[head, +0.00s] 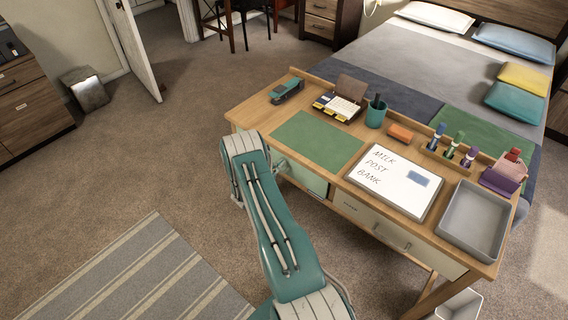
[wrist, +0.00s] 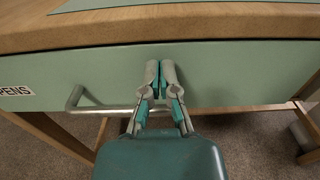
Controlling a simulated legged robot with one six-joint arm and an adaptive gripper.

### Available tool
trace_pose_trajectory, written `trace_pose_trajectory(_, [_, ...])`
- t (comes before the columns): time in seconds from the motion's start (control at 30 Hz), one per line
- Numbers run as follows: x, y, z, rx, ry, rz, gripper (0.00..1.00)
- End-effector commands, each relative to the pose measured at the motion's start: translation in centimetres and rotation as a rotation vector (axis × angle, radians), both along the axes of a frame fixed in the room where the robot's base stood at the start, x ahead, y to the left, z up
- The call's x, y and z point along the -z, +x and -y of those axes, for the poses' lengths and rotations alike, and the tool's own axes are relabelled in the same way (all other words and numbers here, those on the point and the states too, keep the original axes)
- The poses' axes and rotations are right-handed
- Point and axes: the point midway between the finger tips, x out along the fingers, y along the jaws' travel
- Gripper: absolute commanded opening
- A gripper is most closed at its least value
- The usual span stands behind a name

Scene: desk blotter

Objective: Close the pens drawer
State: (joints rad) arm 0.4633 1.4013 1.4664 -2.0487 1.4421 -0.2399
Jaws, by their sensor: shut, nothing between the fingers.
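The pens drawer (wrist: 240,75) has a pale green front with a PENS label (wrist: 16,91) at the left in the wrist view. Its front lies just under the desktop's edge; I cannot tell whether it is flush. It also shows in the head view (head: 307,177), partly behind my arm. A grey bar handle (wrist: 98,108) shows left of my fingers, its rest hidden behind them. My gripper (wrist: 160,68) is shut and empty, fingertips at the middle of the drawer front. I cannot tell whether they touch it. In the head view my arm mostly hides it.
The desktop (head: 262,108) holds a green blotter (head: 317,139), a whiteboard (head: 394,182), a grey tray (head: 474,221), a pen cup (head: 376,114) and several markers. Another drawer (head: 375,222) with a pale front is to the right. Open carpet lies left of the desk, with a striped rug (head: 140,275).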

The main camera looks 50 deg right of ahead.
Motion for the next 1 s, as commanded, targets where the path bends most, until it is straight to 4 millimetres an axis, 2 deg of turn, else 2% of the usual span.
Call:
trace_pose_trajectory(0.1, [0.0,0.7,-2.8,-0.006,-0.003,-0.005,0.00])
trace_pose_trajectory(0.3, [0.0,0.5,-7.3,-0.007,-0.002,-0.008,0.00])
trace_pose_trajectory(0.5, [0.1,0.3,-10.7,-0.005,-0.002,-0.007,0.00])
trace_pose_trajectory(0.7, [0.1,0.2,-12.0,-0.003,-0.001,-0.006,0.00])
trace_pose_trajectory(0.9, [0.0,0.2,-12.1,-0.001,-0.001,-0.005,0.00])
trace_pose_trajectory(1.0, [-1.1,0.4,-12.1,0.017,0.005,0.015,0.00])
